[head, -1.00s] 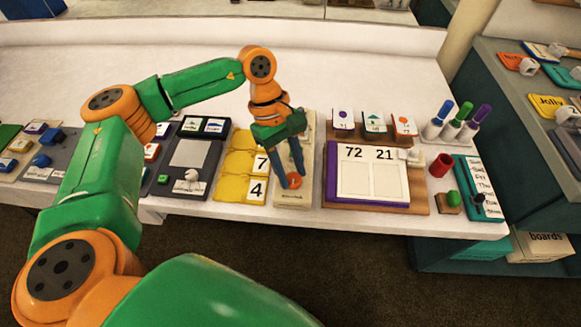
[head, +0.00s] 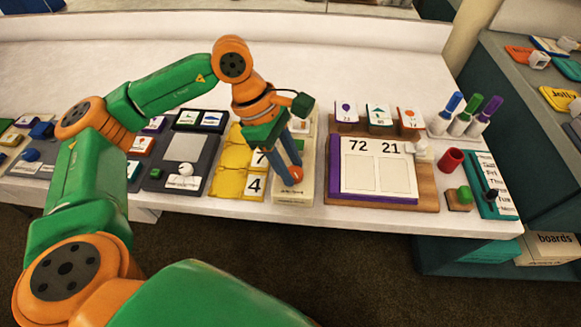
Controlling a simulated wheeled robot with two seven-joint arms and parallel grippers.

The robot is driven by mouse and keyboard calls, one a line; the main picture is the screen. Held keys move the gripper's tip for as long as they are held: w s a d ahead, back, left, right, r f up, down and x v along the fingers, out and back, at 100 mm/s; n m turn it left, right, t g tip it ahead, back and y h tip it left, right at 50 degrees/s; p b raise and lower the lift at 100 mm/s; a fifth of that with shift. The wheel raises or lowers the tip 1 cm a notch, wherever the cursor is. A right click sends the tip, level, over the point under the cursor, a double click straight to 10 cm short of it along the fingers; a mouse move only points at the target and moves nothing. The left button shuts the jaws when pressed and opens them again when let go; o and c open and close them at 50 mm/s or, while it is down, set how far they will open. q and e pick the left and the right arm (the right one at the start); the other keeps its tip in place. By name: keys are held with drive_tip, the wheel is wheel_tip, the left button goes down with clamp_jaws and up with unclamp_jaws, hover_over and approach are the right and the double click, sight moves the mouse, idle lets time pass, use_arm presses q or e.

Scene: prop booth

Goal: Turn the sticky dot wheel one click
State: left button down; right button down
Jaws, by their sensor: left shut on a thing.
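An orange-red round piece (head: 296,174), which looks like the sticky dot wheel, sits at the front part of a narrow cream board (head: 293,193) near the table's front edge. My left gripper (head: 290,177) reaches down over the board from the upper left, tilted, and its blue fingers are shut on the orange-red piece. The fingers hide part of the piece and of the board behind it. Any marking on the wheel is too small to read. My right gripper is out of view.
Yellow number cards (head: 229,183) lie close on the left. A purple-edged board showing 72 and 21 (head: 374,146) stands close on the right. Further right are markers (head: 466,117), a red cup (head: 450,160) and a teal strip (head: 487,171). The table's back is clear.

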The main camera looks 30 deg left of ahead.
use_arm(q)
drive_tip(key=n, duration=0.1)
drive_tip(key=n+t+b, duration=0.1)
drive_tip(key=n+b, duration=0.1)
drive_tip(key=shift+s+f+n, duration=0.15)
drive_tip(key=shift+f+n, duration=0.1)
drive_tip(key=shift+n, duration=0.05)
drive_tip(key=n+t+b, duration=0.1)
drive_tip(key=n+b, duration=0.1)
drive_tip(key=shift+s+d+n+y, duration=0.1)
drive_tip(key=shift+n+y, duration=0.2)
drive_tip(key=shift+n, duration=0.1)
drive_tip(key=n+t+y+b, duration=0.1)
drive_tip(key=n, duration=0.2)
drive_tip(key=shift+s+d+r, duration=0.1)
drive_tip(key=shift+r, duration=0.05)
drive_tip(key=shift+n+t+y+b, duration=0.35)
drive_tip(key=shift+n+b, duration=0.25)
drive_tip(key=shift+n, duration=0.6)
drive_tip(key=shift+s, duration=0.1)
drive_tip(key=shift+c, duration=2.2)
unclamp_jaws()
drive_tip(key=shift+r, duration=0.1)
